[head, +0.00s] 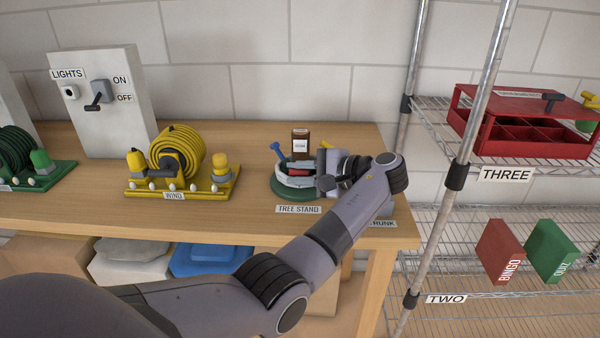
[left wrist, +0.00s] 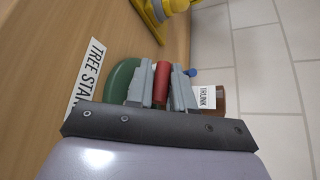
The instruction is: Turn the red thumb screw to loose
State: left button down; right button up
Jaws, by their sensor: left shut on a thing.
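The tree stand is a round green base (head: 283,189) with a grey ring, at the right end of the wooden bench behind its TREE STAND label. Whether the screw is tight or loose cannot be told. My right gripper is not in view.
A yellow cord reel (head: 176,155) on a yellow base is to the left, near a LIGHTS switch box (head: 102,105). A metal rack with a red crate (head: 520,132) is to the right.

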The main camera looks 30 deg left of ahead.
aim_at(305, 173)
pick_arm(q)
jog(key=c, duration=1.1)
grip_release()
jog(key=shift+o, duration=0.2)
jog(key=shift+v, duration=3.55)
